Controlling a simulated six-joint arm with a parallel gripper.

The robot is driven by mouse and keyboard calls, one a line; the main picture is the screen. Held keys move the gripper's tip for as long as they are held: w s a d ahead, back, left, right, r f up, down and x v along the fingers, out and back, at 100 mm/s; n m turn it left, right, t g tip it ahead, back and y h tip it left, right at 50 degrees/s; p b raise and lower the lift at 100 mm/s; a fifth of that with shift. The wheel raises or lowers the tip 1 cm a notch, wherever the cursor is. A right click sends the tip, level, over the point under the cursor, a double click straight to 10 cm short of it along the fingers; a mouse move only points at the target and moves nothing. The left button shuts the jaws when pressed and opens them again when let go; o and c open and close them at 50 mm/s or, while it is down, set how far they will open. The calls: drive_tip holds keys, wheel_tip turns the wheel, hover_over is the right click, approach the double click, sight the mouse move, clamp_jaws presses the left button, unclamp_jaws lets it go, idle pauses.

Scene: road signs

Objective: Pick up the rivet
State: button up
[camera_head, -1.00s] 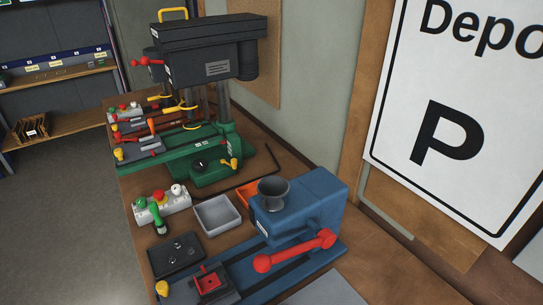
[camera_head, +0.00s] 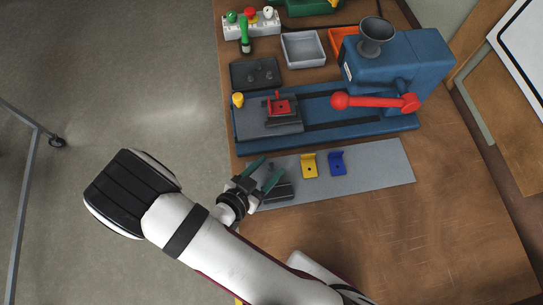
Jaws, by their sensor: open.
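My gripper (camera_head: 273,167) is open and empty, its two teal fingers spread over the left part of a grey mat (camera_head: 380,161). No rivet can be made out with certainty. A black tray (camera_head: 245,83) behind the blue press holds a few tiny dark pieces, too small to identify. The tray lies farther back than my gripper, well apart from it. A red bracket (camera_head: 282,106) sits on the dark fixture of the blue press (camera_head: 390,60).
A yellow bracket (camera_head: 309,168) and a blue bracket (camera_head: 337,165) stand on the mat. A dark block (camera_head: 279,193) lies by my fingers. A grey bin (camera_head: 304,50), an orange bin (camera_head: 343,40) and a button box (camera_head: 250,25) stand behind. The front right tabletop is clear.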

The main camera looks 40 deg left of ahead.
drive_tip(key=shift+w+f, duration=0.1)
drive_tip(key=shift+w, duration=0.15)
clamp_jaws()
wheel_tip(320, 180, up, 10)
idle(0.6)
